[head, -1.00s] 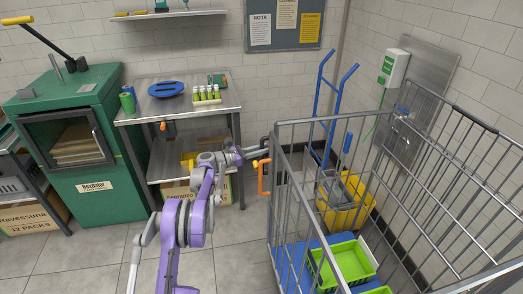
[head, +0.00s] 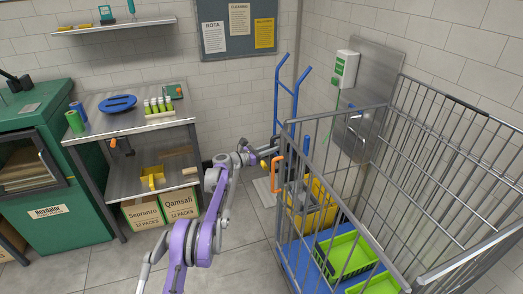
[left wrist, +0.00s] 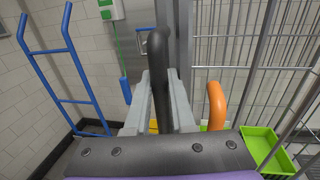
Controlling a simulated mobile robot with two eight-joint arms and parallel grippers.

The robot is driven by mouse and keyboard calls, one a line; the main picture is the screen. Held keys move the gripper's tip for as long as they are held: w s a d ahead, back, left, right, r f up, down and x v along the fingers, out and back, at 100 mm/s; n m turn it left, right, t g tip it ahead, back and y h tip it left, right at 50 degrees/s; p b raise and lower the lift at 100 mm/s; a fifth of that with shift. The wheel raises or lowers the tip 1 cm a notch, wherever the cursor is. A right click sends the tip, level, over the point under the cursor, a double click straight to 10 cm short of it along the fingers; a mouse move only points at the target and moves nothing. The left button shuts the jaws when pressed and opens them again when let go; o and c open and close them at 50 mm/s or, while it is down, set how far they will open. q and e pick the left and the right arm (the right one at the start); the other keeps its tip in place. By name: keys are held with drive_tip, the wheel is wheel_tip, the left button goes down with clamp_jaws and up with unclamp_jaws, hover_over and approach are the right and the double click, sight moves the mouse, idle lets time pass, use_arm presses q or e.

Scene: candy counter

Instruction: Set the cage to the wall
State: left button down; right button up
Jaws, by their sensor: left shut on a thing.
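The cage (head: 474,107) is a grey wire roll cage with a blue base, on the right of the head view. It stands in front of the tiled wall (head: 420,50). An orange handle (head: 277,176) sticks out at its left corner and also shows in the left wrist view (left wrist: 216,105). My left gripper (head: 270,151) is at this corner, above the orange handle. In the left wrist view its fingers (left wrist: 158,95) are shut around a black upright grip (left wrist: 157,50). My right gripper is not in view.
Green crates (head: 347,254) lie in the cage. A blue hand truck (head: 277,100) and a yellow bucket (head: 318,208) stand behind it. A dispenser (head: 345,69) and a steel panel (head: 376,85) are on the wall. A workbench (head: 120,128) and a green machine (head: 58,235) stand left.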

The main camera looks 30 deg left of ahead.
use_arm(q)
drive_tip(key=shift+w+d+f, duration=0.1)
drive_tip(key=shift+w+d, duration=1)
drive_tip(key=shift+d, duration=0.05)
drive_tip(key=c, duration=1)
unclamp_jaws()
drive_tip(key=shift+w, duration=0.1)
drive_tip(key=shift+c, duration=0.2)
drive_tip(key=b+v, duration=0.1)
drive_tip(key=v, duration=0.9)
drive_tip(key=shift+s+a, duration=0.2)
drive_tip(key=shift+s, duration=0.15)
drive_tip(key=shift+d, duration=0.1)
